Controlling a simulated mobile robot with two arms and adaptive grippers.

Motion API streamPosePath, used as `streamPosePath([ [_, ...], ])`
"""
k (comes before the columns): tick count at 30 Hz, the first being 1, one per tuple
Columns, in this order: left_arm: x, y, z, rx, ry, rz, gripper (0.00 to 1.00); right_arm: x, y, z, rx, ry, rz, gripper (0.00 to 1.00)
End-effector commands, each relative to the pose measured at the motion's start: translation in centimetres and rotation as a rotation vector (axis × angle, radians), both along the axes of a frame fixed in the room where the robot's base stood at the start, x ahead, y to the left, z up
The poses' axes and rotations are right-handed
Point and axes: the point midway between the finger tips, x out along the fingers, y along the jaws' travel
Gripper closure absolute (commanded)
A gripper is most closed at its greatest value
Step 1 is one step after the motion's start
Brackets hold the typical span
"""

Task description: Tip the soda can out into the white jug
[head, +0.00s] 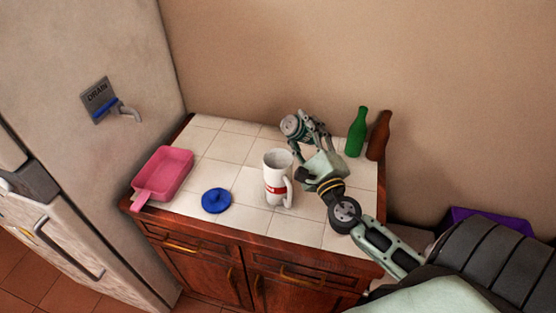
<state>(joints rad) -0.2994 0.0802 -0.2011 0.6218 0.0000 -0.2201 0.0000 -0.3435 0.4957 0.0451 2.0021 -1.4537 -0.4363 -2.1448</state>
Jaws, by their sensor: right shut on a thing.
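The white jug (276,180) stands upright on the tiled counter, with a red band on its side and its handle toward the right. Its mouth is open at the top. My right gripper (304,132) is behind and a little right of the jug, shut on the soda can (291,125). The can is tilted, with its round grey end facing the camera and up to the left. It appears above the counter and apart from the jug. Its contents cannot be seen. My left gripper is not in view.
A pink tray (173,168) and a round blue lid (216,201) lie left of the jug. A green bottle (357,133) and a brown bottle (378,137) stand at the back right. A fridge (95,60) borders the counter's left; a wall closes the back.

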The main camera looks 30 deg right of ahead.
Motion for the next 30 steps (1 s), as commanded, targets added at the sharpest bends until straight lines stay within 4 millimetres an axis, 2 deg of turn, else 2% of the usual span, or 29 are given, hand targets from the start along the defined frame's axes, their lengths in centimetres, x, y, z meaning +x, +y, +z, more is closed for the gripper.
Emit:
streamPosePath([
  [16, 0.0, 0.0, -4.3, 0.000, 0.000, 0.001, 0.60, -0.1, -0.5, -1.7, -0.357, 0.030, 0.001, 0.82],
  [18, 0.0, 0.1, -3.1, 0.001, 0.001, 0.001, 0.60, 0.0, -0.1, -0.7, -0.401, 0.033, 0.000, 0.82],
  [21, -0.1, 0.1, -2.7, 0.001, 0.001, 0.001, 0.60, 0.0, 0.3, -0.4, -0.454, 0.038, 0.000, 0.82],
  [30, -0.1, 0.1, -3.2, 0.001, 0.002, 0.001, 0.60, 0.1, 0.6, -0.9, -0.553, 0.047, -0.001, 0.82],
])
